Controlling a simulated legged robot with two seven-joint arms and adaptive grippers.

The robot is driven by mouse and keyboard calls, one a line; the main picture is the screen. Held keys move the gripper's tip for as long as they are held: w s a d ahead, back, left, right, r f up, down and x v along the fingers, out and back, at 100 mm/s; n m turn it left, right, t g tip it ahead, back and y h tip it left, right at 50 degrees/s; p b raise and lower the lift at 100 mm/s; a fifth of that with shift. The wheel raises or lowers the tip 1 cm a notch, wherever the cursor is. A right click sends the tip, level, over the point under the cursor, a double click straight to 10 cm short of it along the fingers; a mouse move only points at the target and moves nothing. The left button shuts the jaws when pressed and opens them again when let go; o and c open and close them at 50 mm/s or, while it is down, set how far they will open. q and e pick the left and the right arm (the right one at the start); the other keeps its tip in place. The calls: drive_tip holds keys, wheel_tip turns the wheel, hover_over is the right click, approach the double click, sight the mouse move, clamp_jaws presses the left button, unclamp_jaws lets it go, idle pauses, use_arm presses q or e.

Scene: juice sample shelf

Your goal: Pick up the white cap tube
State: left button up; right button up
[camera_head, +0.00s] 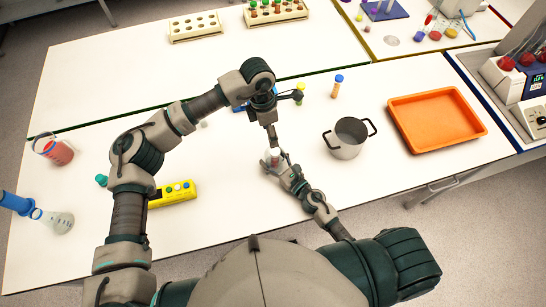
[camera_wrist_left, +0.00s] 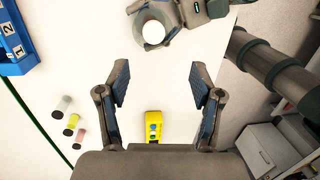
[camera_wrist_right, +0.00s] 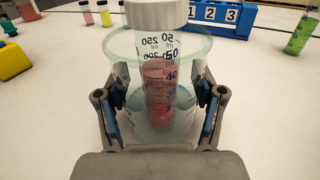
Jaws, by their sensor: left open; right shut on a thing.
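The white cap tube (camera_wrist_right: 160,65) is a graduated tube with a white cap and red contents. It stands upright inside a clear glass beaker (camera_wrist_right: 185,50) in the right wrist view. My right gripper (camera_wrist_right: 161,120) is shut around the beaker, one finger on each side; it is not seen to grip the tube itself. In the head view the tube (camera_head: 273,155) is small and partly hidden by my arms. My left gripper (camera_wrist_left: 160,88) is open and empty above the table. The tube's white cap (camera_wrist_left: 154,32) shows beyond its fingers in the left wrist view.
A yellow device (camera_head: 172,194) lies to the left. A metal pot (camera_head: 347,138) and an orange tray (camera_head: 437,120) stand to the right. A blue numbered rack (camera_wrist_right: 218,14) and small vials (camera_wrist_left: 72,130) stand nearby. A beaker of red liquid (camera_head: 55,151) stands far left.

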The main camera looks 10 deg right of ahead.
use_arm(q)
drive_tip(key=m, duration=0.6)
drive_tip(key=m+t+y, duration=0.1)
drive_tip(key=m, duration=0.5)
hover_over(273, 151)
drive_tip(key=f, duration=0.4)
drive_tip(key=shift+s+a+f, duration=0.2)
drive_tip(key=shift+s+f, duration=0.05)
drive_tip(key=shift+f, duration=0.15)
drive_tip(key=f, duration=0.5)
drive_tip(key=shift+w+d+f, duration=0.2)
drive_tip(key=shift+f, duration=0.15)
clamp_jaws()
